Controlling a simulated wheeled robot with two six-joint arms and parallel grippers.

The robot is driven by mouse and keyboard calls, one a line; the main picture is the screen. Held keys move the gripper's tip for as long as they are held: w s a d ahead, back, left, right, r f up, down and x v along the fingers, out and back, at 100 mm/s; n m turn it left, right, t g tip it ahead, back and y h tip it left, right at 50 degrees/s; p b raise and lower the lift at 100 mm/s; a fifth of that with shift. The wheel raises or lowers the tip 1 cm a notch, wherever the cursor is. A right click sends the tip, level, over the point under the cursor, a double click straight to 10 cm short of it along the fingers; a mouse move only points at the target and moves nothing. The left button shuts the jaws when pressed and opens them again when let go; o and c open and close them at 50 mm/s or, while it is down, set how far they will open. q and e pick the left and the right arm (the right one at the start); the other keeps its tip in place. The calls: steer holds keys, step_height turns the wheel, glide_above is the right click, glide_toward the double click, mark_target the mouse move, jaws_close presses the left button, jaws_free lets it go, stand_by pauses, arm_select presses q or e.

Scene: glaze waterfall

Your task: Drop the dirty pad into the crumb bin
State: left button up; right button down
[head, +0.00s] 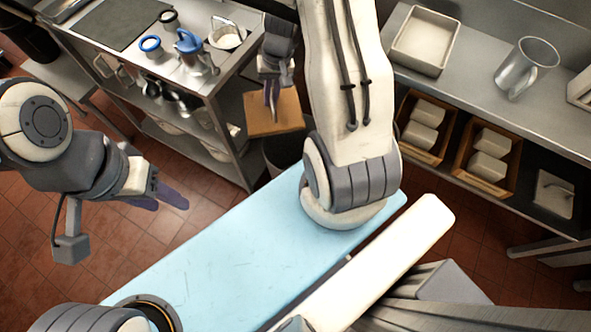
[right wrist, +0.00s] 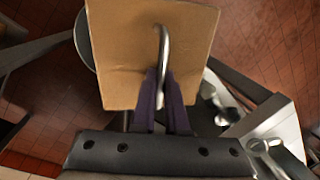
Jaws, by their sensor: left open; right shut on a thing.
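The pad (head: 287,112) is a tan-brown square with a metal handle. My right gripper (head: 271,92) is shut on the handle and holds the pad up in the air; the right wrist view shows the fingers (right wrist: 163,97) around the handle, with the pad (right wrist: 120,60) beyond. A dark round bin (head: 284,153) stands on the floor behind and below the pad, partly hidden by the pad and my arm. A grey curved rim (right wrist: 82,40) shows at the pad's left edge in the right wrist view. My left gripper (head: 172,196) is open and empty over the floor at left.
A steel cart (head: 200,75) with blue-topped jugs (head: 188,42) stands at the back left, close to the pad.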

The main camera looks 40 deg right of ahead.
arm_select(q)
step_height(320, 180, down, 17)
steer(key=b, duration=1.4)
steer(key=shift+a+r, duration=0.15)
steer(key=shift+r, duration=0.05)
arm_select(e)
steer(key=d+f+m, duration=0.3)
steer(key=d+f, duration=0.1)
steer(key=f, duration=0.5)
steer(key=s+d+f+m+t+h, duration=0.1)
steer(key=d+f+m, duration=0.3)
steer(key=f, duration=0.4)
steer(key=shift+s+d+f+m, duration=0.25)
steer(key=shift+d+f+m, duration=0.1)
steer(key=shift+d, duration=0.45)
arm_select(q)
steer(key=shift+s, duration=0.1)
arm_select(e)
steer(key=c, duration=0.9)
jaws_free()
steer(key=shift+o, duration=0.2)
